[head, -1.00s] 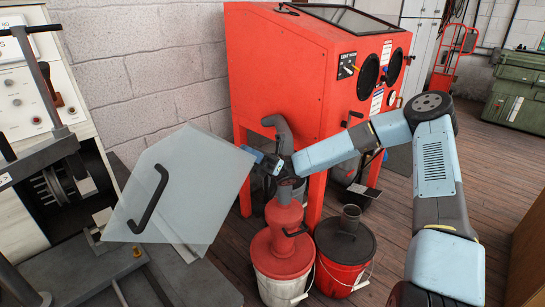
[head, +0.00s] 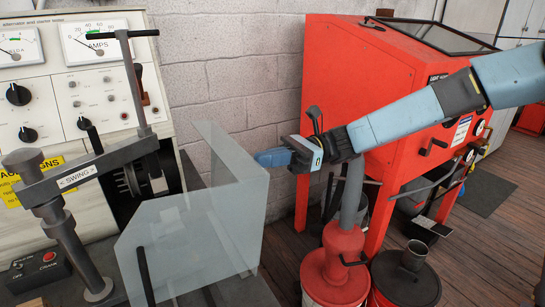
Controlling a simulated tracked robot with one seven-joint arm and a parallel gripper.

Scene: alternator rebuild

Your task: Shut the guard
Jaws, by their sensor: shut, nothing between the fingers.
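The guard (head: 190,240) is a clear, bent panel with a black handle (head: 146,275) on its face. It stands swung out at the front right of the tester bench, away from the belt and pulley (head: 128,180). My gripper (head: 262,158) is shut and empty. Its blue fingertips are at the upper right edge of the guard in the picture; I cannot tell whether they touch it. My arm reaches in from the right. The lower part of the guard and handle runs toward the bottom of the picture.
The alternator tester (head: 75,95) with gauges stands at left, with a swing arm (head: 85,172) and an on/off switch box (head: 38,268). A red blast cabinet (head: 345,80) stands behind my arm. Lidded buckets, one with a red cyclone (head: 340,250), stand on the floor below.

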